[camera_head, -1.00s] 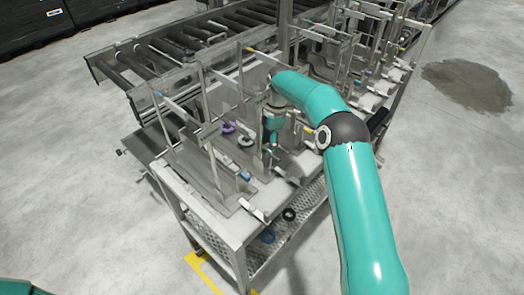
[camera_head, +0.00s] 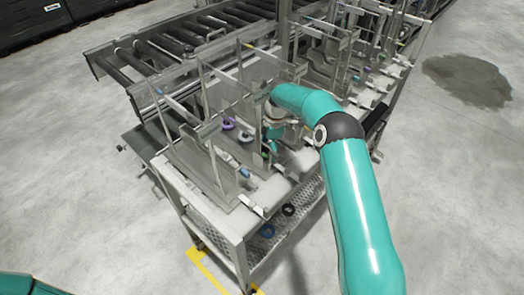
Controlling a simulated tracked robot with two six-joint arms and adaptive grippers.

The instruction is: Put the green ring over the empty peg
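My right gripper (camera_head: 272,146) is low inside the frame of the nearest station, at the end of the teal arm. It is small and partly hidden by the arm and the frame bars, so whether its fingers are open or shut does not show. A small green patch (camera_head: 265,155) by its fingertips may be the green ring; whether it is held cannot be told. A purple ring (camera_head: 228,124) and a pale grey ring (camera_head: 246,136) are to the left of the gripper. The empty peg cannot be made out. My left gripper is out of view.
Upright metal bars and cross rods surround the station closely. A blue piece (camera_head: 245,172) sits near its front. A black ring (camera_head: 289,210) and a blue ring (camera_head: 267,231) lie on the lower perforated shelf. A roller conveyor (camera_head: 150,62) runs behind.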

